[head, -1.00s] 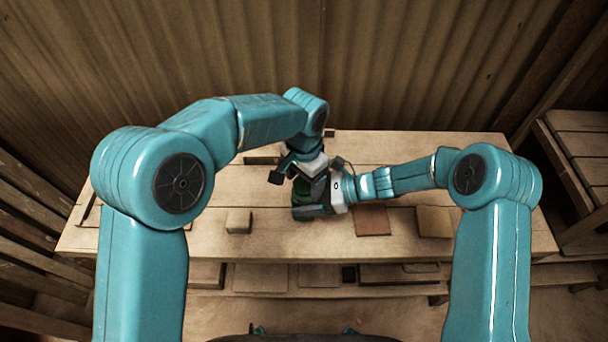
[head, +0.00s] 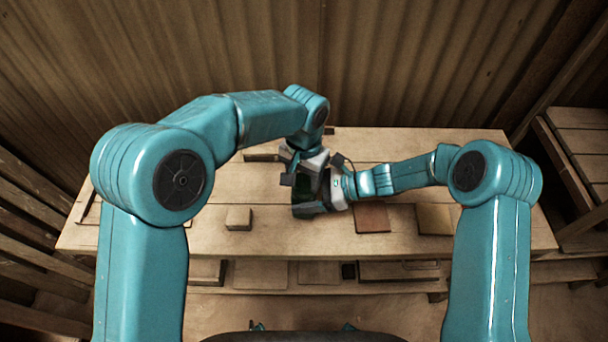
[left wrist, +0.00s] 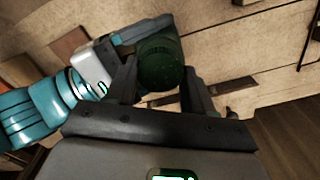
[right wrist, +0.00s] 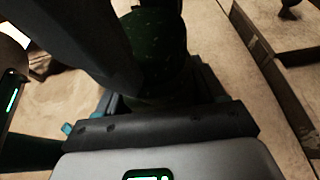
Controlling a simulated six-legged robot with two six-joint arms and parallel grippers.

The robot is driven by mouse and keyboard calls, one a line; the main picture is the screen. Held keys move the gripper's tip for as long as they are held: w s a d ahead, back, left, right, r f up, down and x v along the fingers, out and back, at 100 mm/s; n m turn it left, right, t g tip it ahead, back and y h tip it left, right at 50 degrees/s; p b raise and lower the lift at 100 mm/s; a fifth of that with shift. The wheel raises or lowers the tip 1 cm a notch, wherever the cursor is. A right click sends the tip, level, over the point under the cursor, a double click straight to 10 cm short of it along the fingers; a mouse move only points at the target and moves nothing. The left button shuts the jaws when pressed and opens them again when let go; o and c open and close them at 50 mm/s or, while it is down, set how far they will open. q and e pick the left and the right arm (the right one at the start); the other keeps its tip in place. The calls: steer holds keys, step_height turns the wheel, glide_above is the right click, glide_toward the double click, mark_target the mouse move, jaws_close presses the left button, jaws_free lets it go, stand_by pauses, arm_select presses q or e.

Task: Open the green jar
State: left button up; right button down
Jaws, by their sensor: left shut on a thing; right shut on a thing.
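The green jar (head: 303,191) stands on the table, largely hidden between my two grippers in the head view. Its round dark green top (left wrist: 160,64) shows in the left wrist view, between the fingers of my left gripper (left wrist: 160,88). My left gripper (head: 305,178) comes from above and is shut on the jar's lid. My right gripper (head: 318,207) comes from the right, low down, and is shut on the jar's body. The right wrist view shows the dark green jar (right wrist: 165,65) close up, with a dark finger crossing at upper left. I cannot tell whether lid and body are apart.
A small tan block (head: 238,218) sits left of the jar. A dark bar (head: 262,158) lies behind.

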mark_target(304, 181)
arm_select(q)
steer(key=shift+r, duration=0.2)
steer(key=shift+r, duration=0.95)
steer(key=shift+r, duration=2)
arm_select(e)
steer(key=shift+c, duration=0.2)
jaws_free()
